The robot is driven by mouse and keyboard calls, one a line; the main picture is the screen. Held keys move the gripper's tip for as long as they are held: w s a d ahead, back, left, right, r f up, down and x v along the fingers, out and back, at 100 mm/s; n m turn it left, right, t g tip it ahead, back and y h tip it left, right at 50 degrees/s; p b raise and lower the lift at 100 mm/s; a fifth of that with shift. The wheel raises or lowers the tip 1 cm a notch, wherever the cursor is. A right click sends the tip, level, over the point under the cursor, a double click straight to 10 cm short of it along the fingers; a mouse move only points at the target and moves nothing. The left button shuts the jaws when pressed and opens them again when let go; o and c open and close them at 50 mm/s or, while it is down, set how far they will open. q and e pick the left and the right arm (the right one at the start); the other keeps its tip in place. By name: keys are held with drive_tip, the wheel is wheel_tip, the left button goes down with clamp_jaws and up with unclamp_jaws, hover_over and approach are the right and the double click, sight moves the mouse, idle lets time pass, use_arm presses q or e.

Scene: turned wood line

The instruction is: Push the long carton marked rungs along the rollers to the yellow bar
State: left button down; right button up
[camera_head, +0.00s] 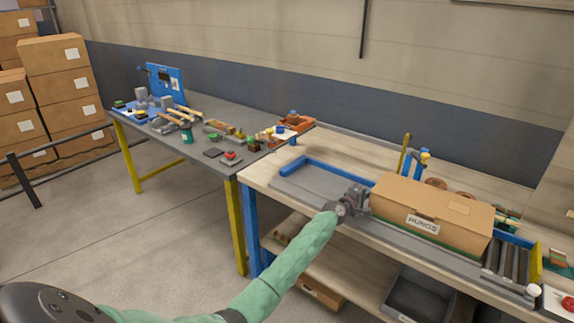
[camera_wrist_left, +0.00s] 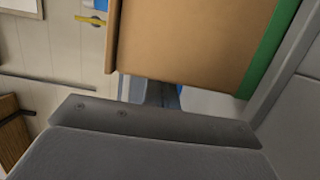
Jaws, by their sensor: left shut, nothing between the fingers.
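The long brown carton marked RUNGS (camera_head: 440,204) lies on the bench line, its left end by my left gripper (camera_head: 361,198). That gripper is shut with nothing in it, right beside the carton's left end; I cannot tell if they touch. In the left wrist view the carton (camera_wrist_left: 190,40) fills the upper middle, with a green edge, above the gripper's fingers (camera_wrist_left: 160,95). Bare rollers (camera_head: 506,262) show past the carton's right end. The yellow bar (camera_head: 535,263) stands at the far end of them, apart from the carton. My right gripper is not in view.
A blue guide (camera_head: 330,172) edges the grey plate left of the carton. A yellow post (camera_head: 405,152) stands behind the carton. A white knob (camera_head: 533,290) is near the rollers' front right. A grey bin (camera_head: 415,296) is below. A cluttered grey table (camera_head: 225,120) stands left.

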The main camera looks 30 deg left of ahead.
sight(408, 208)
use_arm(q)
drive_tip(key=shift+s+d+r, duration=0.1)
drive_tip(key=shift+d, duration=0.4)
drive_tip(key=shift+s+d+r, duration=0.1)
drive_tip(key=shift+d, duration=0.4)
drive_tip(key=shift+d+f+p, duration=0.15)
drive_tip(key=shift+d+p, duration=0.3)
drive_tip(key=shift+d, duration=0.7)
drive_tip(key=d, duration=0.3)
drive_tip(key=d+p, duration=0.1)
drive_tip(key=d, duration=0.3)
drive_tip(key=s+d+p, duration=0.1)
drive_tip(key=d, duration=0.3)
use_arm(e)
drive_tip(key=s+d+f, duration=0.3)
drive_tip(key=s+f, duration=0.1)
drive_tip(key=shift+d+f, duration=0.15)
use_arm(q)
drive_tip(key=shift+w+a, duration=0.1)
